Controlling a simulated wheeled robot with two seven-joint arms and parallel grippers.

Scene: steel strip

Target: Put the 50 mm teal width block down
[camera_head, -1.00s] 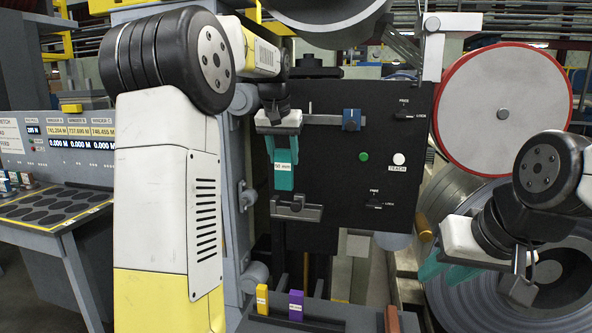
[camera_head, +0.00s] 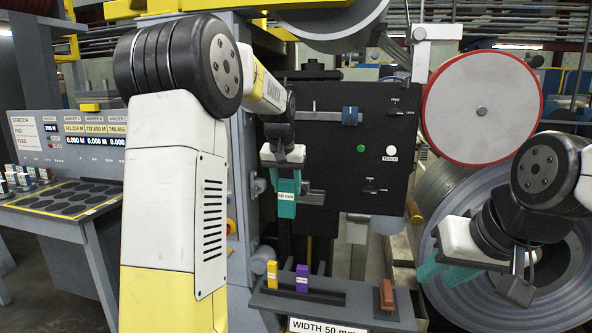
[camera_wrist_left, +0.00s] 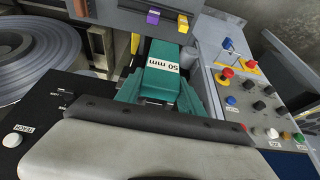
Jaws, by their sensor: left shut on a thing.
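The teal width block (camera_head: 286,198), marked 50 mm, hangs in my left gripper (camera_head: 286,186) in front of the black panel, above the grey rack. In the left wrist view the block (camera_wrist_left: 160,74) sits between the teal fingers, its label facing the camera. The fingers are also teal, so their edges partly blend with the block. The block is clear of the rack (camera_head: 340,300). My right gripper (camera_head: 441,272) is at the right, in front of the steel coil; its teal fingers show side-on, and their gap is unclear.
A yellow block (camera_head: 271,274), a purple block (camera_head: 302,278) and a red-brown block (camera_head: 386,295) stand on the rack. Bare rack lies between purple and red-brown. A sign (camera_head: 325,326) reads WIDTH 50 mm. A control panel (camera_wrist_left: 262,95) with knobs stands right in the wrist view.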

